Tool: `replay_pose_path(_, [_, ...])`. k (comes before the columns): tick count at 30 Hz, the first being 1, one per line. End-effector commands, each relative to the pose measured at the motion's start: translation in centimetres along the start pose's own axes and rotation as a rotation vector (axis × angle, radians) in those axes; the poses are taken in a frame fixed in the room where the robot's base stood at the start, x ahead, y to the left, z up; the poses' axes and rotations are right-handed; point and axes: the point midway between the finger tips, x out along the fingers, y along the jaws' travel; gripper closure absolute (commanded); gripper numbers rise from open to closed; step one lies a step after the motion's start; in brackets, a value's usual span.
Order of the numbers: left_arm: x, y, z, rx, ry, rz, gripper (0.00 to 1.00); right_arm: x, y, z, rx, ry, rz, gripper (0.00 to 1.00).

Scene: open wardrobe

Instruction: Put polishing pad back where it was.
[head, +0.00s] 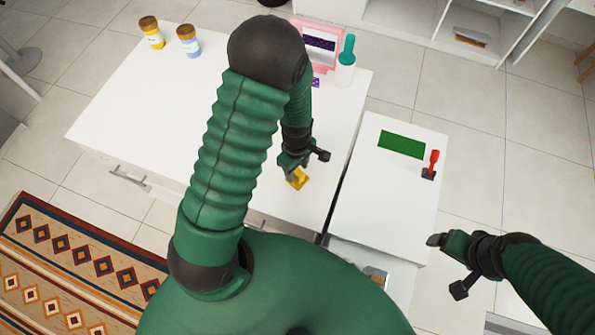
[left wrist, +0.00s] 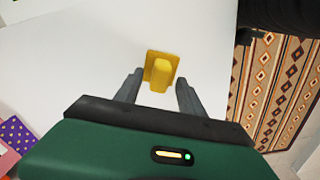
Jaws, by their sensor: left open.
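The polishing pad appears to be the yellow block with a raised grip (head: 299,180), lying on the white cabinet top near its front right edge. In the left wrist view the yellow pad (left wrist: 161,72) lies just beyond and between the fingertips. My left gripper (head: 297,166) is open above the pad, with a finger on each side (left wrist: 158,86); no contact is visible. My right gripper (head: 446,264) looks open and empty, off the right cabinet's front corner.
A green flat rectangle (head: 401,144) and a red-handled tool (head: 432,165) lie on the right cabinet top. Two jars (head: 152,33) (head: 188,41), a pink-framed item (head: 319,42) and a teal-topped bottle (head: 346,58) stand at the back. A narrow gap (head: 336,190) separates the cabinets.

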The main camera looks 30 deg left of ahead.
Motion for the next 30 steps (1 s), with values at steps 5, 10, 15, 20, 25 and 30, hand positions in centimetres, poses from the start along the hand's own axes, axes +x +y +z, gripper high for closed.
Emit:
replay_pose_path(5, [-5.1, 0.2, 0.1, 0.002, 0.002, 0.007, 0.53, -0.5, 0.0, -0.1, 0.0, 0.0, 0.0, 0.17])
replay_pose_path(10, [-8.2, 0.1, 0.1, 0.003, 0.001, 0.004, 0.53, -0.8, 0.0, -0.2, 0.0, 0.0, 0.0, 0.17])
replay_pose_path(15, [-9.8, -0.1, 0.5, 0.093, 0.001, 0.018, 0.53, -0.9, 0.0, -0.2, 0.0, 0.0, 0.0, 0.17])
replay_pose_path(20, [-12.9, -1.2, 2.6, 0.593, 0.037, 0.096, 0.53, -0.8, 0.0, -0.2, 0.0, 0.0, 0.0, 0.17])
replay_pose_path(25, [-15.7, -2.9, 4.5, 1.167, 0.139, 0.156, 0.53, -0.8, 0.0, -0.2, 0.0, 0.0, 0.0, 0.17])
replay_pose_path(30, [-16.4, -3.5, 5.1, 1.405, 0.194, 0.163, 0.53, -0.8, 0.0, -0.2, 0.0, 0.0, 0.0, 0.17])
